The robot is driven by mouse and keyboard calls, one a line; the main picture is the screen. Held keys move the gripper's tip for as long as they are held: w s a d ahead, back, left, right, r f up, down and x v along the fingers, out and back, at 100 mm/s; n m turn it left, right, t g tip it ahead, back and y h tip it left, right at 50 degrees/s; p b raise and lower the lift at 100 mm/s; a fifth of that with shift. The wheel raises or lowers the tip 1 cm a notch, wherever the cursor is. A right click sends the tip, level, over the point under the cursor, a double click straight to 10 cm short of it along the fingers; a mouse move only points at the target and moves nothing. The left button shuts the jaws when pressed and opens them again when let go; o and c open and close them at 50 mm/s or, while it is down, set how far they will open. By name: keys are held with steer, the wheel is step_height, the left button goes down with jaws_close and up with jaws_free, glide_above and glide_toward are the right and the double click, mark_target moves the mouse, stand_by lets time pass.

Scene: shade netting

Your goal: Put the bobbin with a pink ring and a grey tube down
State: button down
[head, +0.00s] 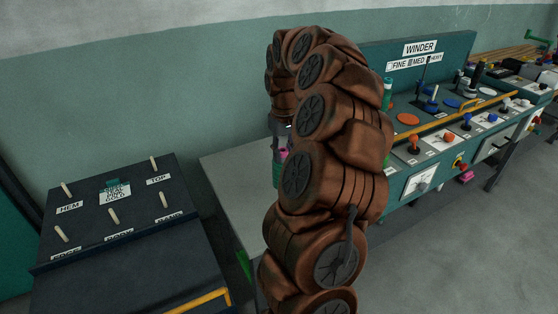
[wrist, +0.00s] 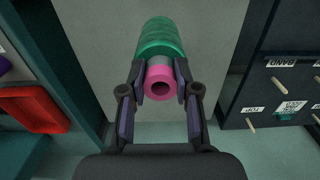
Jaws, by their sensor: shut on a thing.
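The bobbin (wrist: 161,45) has a green winding, a short grey tube and a pink ring at its near end. My gripper (wrist: 159,82) is shut on it near the pink ring, one finger on each side. In the wrist view the green end points away from me, over a bare grey tabletop (wrist: 205,25). In the head view only slivers of the bobbin's pink ring (head: 283,154) and green winding show; my arm hides the rest. I cannot tell whether the bobbin touches the tabletop.
The visible part of the grey tabletop (head: 225,165) is clear. A dark board (head: 120,215) with pegs and labels stands at left. The winder bench (head: 420,120), with levers and an orange rail, stands at right. A red tray (wrist: 35,110) shows at left in the wrist view.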

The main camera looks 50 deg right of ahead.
steer(key=shift+w+a+f+p, duration=0.15)
steer(key=shift+f, duration=0.45)
steer(key=shift+w+a+f+p, duration=0.15)
steer(key=shift+w+f, duration=0.05)
steer(key=shift+f, duration=0.4)
steer(key=shift+w+a+f+p, duration=0.15)
steer(key=shift+f, duration=0.55)
steer(key=shift+f, duration=0.1)
steer(key=c, duration=0.8)
jaws_free()
steer(key=shift+c, duration=0.2)
step_height(320, 180, up, 12)
steer(key=b, duration=0.1)
steer(key=shift+r, duration=0.2)
